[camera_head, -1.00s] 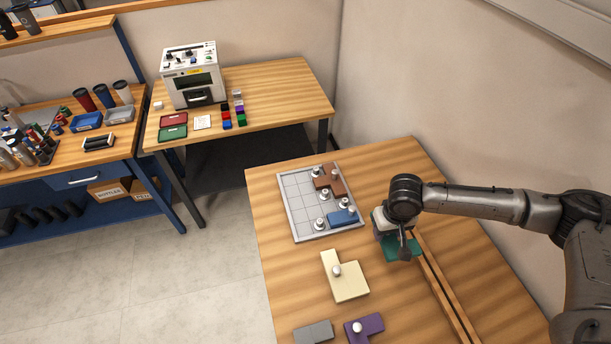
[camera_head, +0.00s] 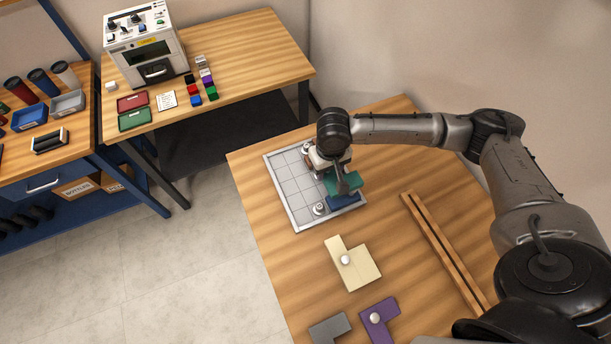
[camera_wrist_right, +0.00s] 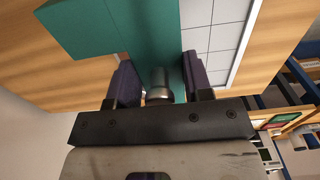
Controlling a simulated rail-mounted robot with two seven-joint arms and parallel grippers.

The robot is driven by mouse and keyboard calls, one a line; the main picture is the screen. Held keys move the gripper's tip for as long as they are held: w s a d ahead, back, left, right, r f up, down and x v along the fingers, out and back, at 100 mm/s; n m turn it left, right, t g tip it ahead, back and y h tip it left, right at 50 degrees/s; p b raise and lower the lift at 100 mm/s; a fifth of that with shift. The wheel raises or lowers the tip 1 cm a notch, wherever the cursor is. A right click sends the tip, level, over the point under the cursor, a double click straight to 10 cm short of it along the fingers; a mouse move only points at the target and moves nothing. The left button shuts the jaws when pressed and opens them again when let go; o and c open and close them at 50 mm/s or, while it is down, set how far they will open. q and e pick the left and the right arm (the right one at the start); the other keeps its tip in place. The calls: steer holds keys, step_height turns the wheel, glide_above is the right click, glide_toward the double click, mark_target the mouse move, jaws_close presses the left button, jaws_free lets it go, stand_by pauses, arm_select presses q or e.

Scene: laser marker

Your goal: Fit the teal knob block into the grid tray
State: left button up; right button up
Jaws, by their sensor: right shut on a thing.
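The teal knob block (camera_head: 349,183) is held by my right gripper (camera_head: 343,186) above the right side of the grid tray. In the right wrist view the gripper (camera_wrist_right: 158,85) is shut on the metal knob of the teal block (camera_wrist_right: 95,22). The grid tray (camera_head: 273,181) lies on the wooden table, with bare cells showing at its left. A silver knob (camera_head: 319,208) stands near the tray's front edge. The arm hides the tray's back right part. My left gripper is not in view.
A cream block (camera_head: 359,267), a purple block (camera_head: 380,318) and a grey block (camera_head: 330,328) lie in front of the tray. A slotted wooden rail (camera_head: 443,250) lies to the right. A laser marker machine (camera_head: 147,50) stands on the back table.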

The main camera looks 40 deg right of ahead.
glide_above(305, 181)
step_height(305, 181, down, 4)
steer(key=shift+a+r+b, duration=0.1)
steer(key=shift+r+b, duration=0.05)
steer(key=shift+b, duration=0.25)
steer(key=shift+f, duration=0.35)
step_height(305, 181, down, 3)
steer(key=shift+f+b, duration=0.2)
steer(key=shift+b, duration=0.25)
steer(key=o, duration=0.7)
